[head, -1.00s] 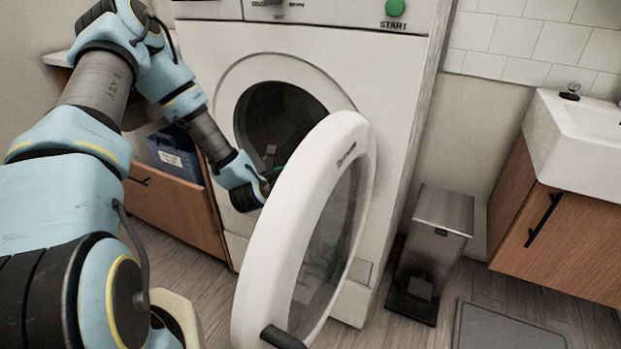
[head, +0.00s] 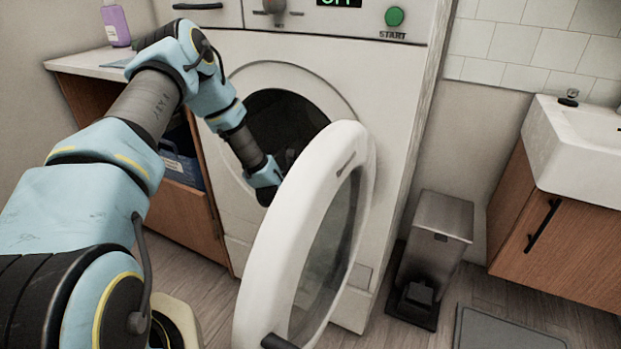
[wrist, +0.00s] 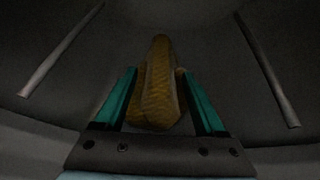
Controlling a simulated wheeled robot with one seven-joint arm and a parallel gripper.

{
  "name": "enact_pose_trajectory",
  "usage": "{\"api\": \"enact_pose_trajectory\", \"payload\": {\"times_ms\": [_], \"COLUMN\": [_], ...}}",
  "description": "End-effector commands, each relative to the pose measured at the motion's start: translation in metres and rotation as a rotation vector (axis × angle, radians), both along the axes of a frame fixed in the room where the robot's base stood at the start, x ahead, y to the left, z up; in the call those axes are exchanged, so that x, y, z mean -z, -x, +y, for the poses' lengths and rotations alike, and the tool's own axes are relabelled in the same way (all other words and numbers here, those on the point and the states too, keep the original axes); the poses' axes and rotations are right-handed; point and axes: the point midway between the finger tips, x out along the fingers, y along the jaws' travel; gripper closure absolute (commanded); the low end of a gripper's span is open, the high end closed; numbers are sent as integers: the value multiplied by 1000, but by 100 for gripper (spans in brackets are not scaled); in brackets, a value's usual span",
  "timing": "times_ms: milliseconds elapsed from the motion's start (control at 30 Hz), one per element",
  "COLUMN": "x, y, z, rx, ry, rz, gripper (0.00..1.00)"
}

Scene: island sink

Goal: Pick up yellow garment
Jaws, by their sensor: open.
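The yellow garment (wrist: 160,85) lies inside the dark drum of the washing machine (head: 385,120). In the wrist view it is a bunched, ribbed, mustard-coloured piece. My gripper (wrist: 160,92) is open, with its two green fingers on either side of the garment. Part of the garment shows between the fingers and part reaches beyond their tips. I cannot tell whether the fingers touch it. In the head view the garment is hidden, and my wrist reaches into the door opening.
The round door (head: 275,240) stands open, close to the right of my wrist. Drum ribs (wrist: 60,50) run along both sides. A metal pedal bin (head: 436,240) stands right of the machine, and a wooden cabinet (head: 180,215) stands left.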

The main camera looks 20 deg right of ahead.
Motion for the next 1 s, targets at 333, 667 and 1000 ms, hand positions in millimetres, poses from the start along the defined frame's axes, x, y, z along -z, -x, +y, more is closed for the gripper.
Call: {"api": "enact_pose_trajectory", "payload": {"times_ms": [333,667,1000], "x": [0,0,0], "y": [0,0,0], "z": [0,0,0], "rx": [0,0,0], "ry": [0,0,0], "rz": [0,0,0], "gripper": [60,97,100]}}
